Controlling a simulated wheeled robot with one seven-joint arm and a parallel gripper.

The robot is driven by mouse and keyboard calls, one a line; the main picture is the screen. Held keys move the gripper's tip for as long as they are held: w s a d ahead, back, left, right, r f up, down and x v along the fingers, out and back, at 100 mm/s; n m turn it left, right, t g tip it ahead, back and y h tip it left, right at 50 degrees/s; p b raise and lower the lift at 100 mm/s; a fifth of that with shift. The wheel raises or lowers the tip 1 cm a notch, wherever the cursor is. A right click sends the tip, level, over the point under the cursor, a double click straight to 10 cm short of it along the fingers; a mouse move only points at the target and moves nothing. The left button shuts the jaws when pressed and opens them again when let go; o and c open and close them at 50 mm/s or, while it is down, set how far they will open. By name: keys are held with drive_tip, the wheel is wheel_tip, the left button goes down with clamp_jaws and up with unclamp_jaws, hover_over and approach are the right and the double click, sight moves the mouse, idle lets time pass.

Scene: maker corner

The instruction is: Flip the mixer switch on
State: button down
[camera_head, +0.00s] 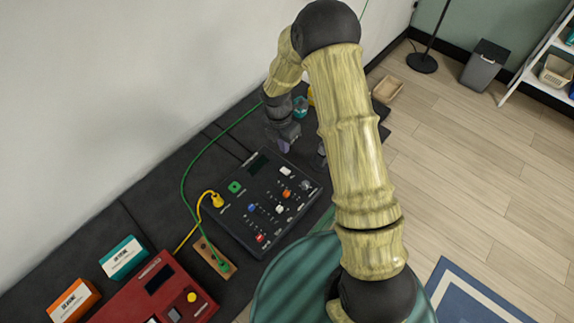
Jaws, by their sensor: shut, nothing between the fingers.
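A dark control panel (246,210) lies on the dark bench in the middle of the head view. It carries a small display, a green round part (235,187), and several small blue, white, orange and red switches or buttons, with a knob near its right edge. Its labels are too small to read, so I cannot tell which one is the mixer switch or how it is set. My gripper (286,145) is shut and empty. It points down near the panel's far edge, by the display. Whether it touches the panel is unclear.
A yellow plug (216,200) with a yellow cable sits at the panel's left edge. A green cable (186,181) loops along the bench. A red box (153,292) and orange and teal boxes stand at lower left. Floor on the right is largely clear.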

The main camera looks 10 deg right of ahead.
sight(288, 172)
drive_tip(key=f+p, duration=0.1)
drive_tip(key=f, duration=0.2)
drive_tip(key=f+p, duration=0.1)
drive_tip(key=f, duration=0.3)
drive_tip(key=s+d+f+p, duration=0.1)
drive_tip(key=f, duration=0.3)
drive_tip(key=shift+f, duration=0.15)
